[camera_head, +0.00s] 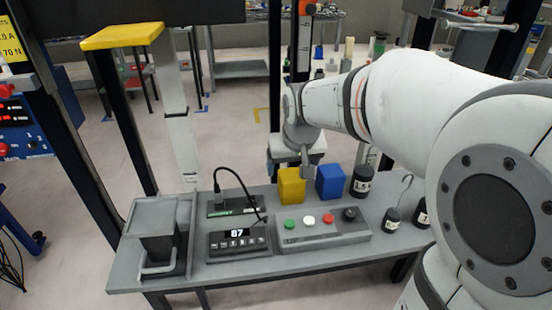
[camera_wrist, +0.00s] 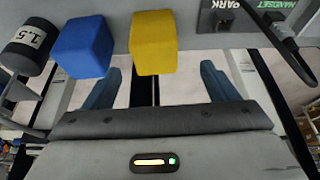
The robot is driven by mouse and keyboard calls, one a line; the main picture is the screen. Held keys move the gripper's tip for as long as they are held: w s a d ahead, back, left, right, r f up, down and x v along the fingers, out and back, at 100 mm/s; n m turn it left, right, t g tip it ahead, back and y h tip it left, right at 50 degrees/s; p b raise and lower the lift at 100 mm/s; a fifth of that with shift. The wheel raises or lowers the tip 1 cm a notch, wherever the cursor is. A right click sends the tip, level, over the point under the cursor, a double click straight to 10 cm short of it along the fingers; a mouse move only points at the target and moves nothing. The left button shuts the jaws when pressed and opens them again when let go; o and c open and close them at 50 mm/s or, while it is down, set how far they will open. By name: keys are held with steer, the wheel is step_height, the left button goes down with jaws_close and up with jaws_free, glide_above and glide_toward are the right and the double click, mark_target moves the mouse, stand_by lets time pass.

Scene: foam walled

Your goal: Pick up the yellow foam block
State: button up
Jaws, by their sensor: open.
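The yellow foam block (camera_head: 291,187) stands upright on the grey table, towards its back edge. In the wrist view the yellow block (camera_wrist: 153,43) lies ahead of my gripper (camera_wrist: 160,68), roughly in line with the gap between the two blue-grey fingers. The fingers are spread wide and nothing is held between them. In the head view my gripper (camera_head: 307,170) is behind and slightly above the block, at its right; only one finger shows clearly. I cannot tell the exact distance from fingers to block.
A blue foam block (camera_head: 329,181) stands just right of the yellow one, with a dark labelled weight (camera_head: 361,181) beyond it. In front are a button box (camera_head: 322,230) and a display unit (camera_head: 238,240). A cable (camera_head: 232,178) arches at the left.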

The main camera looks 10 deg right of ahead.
mark_target(292, 176)
steer(key=shift+w+f, duration=0.7)
steer(key=shift+f, duration=0.15)
steer(key=x, duration=0.2)
steer(key=b+x, duration=0.1)
steer(key=x, duration=0.3)
steer(key=shift+d+f+b, duration=0.35)
steer(key=shift+f, duration=0.05)
steer(key=shift+c, duration=0.2)
steer(key=c, duration=1)
